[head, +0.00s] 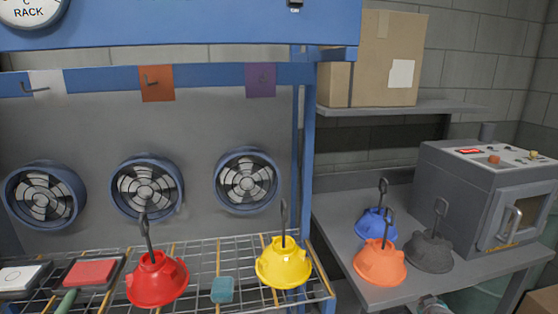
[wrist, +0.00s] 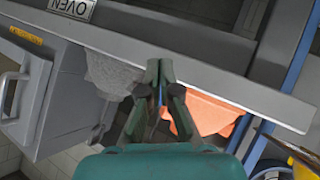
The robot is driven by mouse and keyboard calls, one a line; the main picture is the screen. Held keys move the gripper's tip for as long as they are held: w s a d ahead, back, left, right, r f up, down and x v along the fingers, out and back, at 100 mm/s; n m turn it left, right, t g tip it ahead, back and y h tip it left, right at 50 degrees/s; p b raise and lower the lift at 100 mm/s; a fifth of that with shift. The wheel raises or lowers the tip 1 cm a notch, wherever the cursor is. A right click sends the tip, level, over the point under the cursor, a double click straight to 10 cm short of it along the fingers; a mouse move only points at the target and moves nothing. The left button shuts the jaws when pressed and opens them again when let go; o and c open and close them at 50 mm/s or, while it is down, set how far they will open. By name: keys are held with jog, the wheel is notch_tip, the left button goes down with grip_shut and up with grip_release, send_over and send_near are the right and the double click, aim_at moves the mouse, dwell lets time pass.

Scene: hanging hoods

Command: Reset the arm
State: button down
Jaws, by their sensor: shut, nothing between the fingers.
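My gripper (wrist: 160,72) shows in the wrist view with its two dark green fingers together and nothing between them. It appears in front of the grey bench edge, with the orange hood (wrist: 215,113) to its right and the dark grey hood (wrist: 112,75) to its left in that view; it looks clear of both. In the head view the orange hood (head: 380,264), grey hood (head: 428,250) and blue hood (head: 374,224) stand on the bench. The red hood (head: 157,280) and yellow hood (head: 283,266) stand on the wire rack.
A grey oven (head: 490,190) stands at the bench's right. A cardboard box (head: 385,58) sits on the shelf above. A blue rail with hooks (head: 40,90) on coloured patches runs over three fans (head: 147,187). A teal block (head: 222,289) lies between the red and yellow hoods.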

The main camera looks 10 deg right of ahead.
jog(key=s+a+f+t+y, duration=0.1)
jog(key=s+a+f, duration=0.5)
jog(key=s+a, duration=0.55)
jog(key=s+a+f+t+y, duration=0.1)
jog(key=s+a+f, duration=0.5)
jog(key=s+a, duration=0.5)
jog(key=s+a+r+t+y, duration=0.1)
jog(key=s+a+r, duration=0.15)
jog(key=s, duration=0.55)
jog(key=s+a+r+t, duration=0.15)
jog(key=s+a, duration=0.25)
jog(key=s, duration=0.5)
jog(key=s+a+r+y, duration=0.2)
jog(key=s+r, duration=0.9)
jog(key=shift+s+a, duration=0.2)
jog(key=shift+a, duration=0.1)
